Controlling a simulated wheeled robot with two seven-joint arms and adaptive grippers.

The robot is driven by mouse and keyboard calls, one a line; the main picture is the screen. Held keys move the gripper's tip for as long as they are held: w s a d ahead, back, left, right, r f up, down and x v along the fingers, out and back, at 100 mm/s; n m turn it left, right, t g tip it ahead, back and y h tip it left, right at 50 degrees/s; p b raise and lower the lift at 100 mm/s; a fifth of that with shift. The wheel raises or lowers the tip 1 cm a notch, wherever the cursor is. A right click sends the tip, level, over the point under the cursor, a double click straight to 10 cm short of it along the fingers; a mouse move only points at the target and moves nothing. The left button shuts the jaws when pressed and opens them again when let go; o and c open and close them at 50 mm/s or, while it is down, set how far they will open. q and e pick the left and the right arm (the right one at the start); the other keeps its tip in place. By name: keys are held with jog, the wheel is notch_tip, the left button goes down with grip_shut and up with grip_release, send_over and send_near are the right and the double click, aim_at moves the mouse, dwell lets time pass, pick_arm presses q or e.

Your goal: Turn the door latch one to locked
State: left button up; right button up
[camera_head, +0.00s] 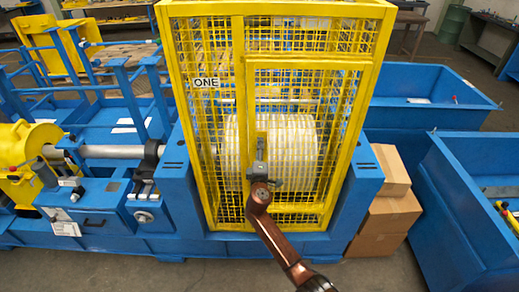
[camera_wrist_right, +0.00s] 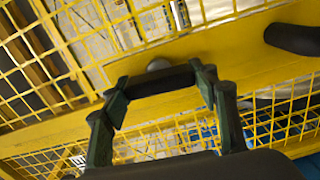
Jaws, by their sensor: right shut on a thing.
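The yellow mesh cage (camera_head: 240,90) with a sign reading ONE (camera_head: 206,83) stands in the middle of the head view, its door closed as far as I can see. My right gripper (camera_head: 261,172) is at the door's yellow latch plate. In the right wrist view my right gripper (camera_wrist_right: 163,95) is shut on the dark bar of the door latch (camera_wrist_right: 155,82), with a fingertip at each end. A round silver knob (camera_wrist_right: 158,65) shows just behind the bar. In the head view the gripper partly hides the latch, and I cannot tell its locked position. My left gripper is not in view.
A large pale drum (camera_head: 300,150) sits inside the cage. Cardboard boxes (camera_head: 385,215) stand to the right of it, beside blue bins (camera_head: 450,200). A shaft (camera_head: 110,152) and yellow machinery are at the left. A dark rounded part (camera_wrist_right: 292,39) lies on the yellow frame.

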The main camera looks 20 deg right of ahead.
jog(key=shift+a+n, duration=0.1)
jog(key=shift+n, duration=0.4)
jog(key=o, duration=1)
jog(key=shift+o, duration=0.8)
jog(key=shift+s, duration=0.1)
jog(key=shift+s+f, duration=0.1)
jog(key=shift+s, duration=0.2)
jog(key=v, duration=1.1)
